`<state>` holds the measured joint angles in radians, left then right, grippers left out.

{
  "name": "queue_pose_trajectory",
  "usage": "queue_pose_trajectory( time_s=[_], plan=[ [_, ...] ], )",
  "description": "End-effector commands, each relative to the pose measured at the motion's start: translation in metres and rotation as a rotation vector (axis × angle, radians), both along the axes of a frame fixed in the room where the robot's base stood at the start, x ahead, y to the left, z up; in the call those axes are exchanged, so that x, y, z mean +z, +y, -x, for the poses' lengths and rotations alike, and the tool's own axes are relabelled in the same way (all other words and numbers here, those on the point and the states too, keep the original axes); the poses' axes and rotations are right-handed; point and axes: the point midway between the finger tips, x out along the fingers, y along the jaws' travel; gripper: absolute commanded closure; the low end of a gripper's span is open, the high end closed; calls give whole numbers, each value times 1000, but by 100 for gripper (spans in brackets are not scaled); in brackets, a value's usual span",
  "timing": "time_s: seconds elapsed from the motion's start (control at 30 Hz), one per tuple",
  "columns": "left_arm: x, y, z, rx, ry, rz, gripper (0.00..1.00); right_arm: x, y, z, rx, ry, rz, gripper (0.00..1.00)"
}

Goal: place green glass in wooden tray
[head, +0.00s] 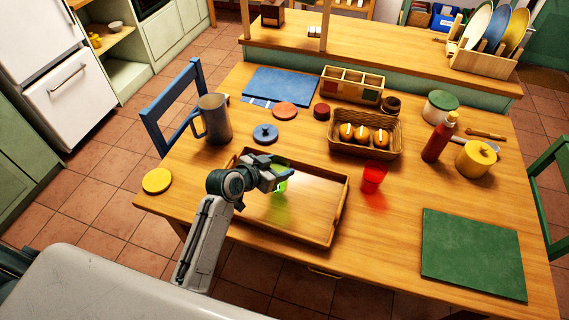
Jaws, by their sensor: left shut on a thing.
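The wooden tray (318,237) lies on the table, a shallow rectangle with raised walls. My left gripper (277,178) is over the tray's left part, shut on the green glass (282,187). The glass is bright green and see-through, and the gripper hides much of it. A green tint shows on the tray floor below it; I cannot tell whether the glass touches the floor. My right gripper is not in view.
A red glass (373,177) stands just right of the tray. A blue lid (265,134) and a metal pitcher (212,119) are behind it. A basket (365,151) holds orange-topped items. A green mat (472,253) lies at the right.

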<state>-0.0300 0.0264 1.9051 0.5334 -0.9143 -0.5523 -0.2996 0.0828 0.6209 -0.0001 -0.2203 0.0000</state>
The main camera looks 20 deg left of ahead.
Motion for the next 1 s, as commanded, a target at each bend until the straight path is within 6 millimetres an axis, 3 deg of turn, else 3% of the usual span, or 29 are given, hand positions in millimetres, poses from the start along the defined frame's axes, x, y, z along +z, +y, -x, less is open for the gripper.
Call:
queue_pose_trajectory(
  time_s=[0.1,0.23,0.5,0.9,0.93,1.0],
  plan=[
    [2,-10,-21,0,-2,2,84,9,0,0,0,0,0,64],
    [-2,-14,-30,0,-1,1,84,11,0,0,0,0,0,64],
    [-33,-14,-30,0,2,0,84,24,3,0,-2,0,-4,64],
    [-42,-14,-30,1,-1,0,84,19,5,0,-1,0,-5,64],
    [-41,-14,-30,1,0,0,36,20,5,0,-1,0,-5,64],
    [-41,-14,-30,1,0,0,22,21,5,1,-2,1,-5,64]
  ],
)
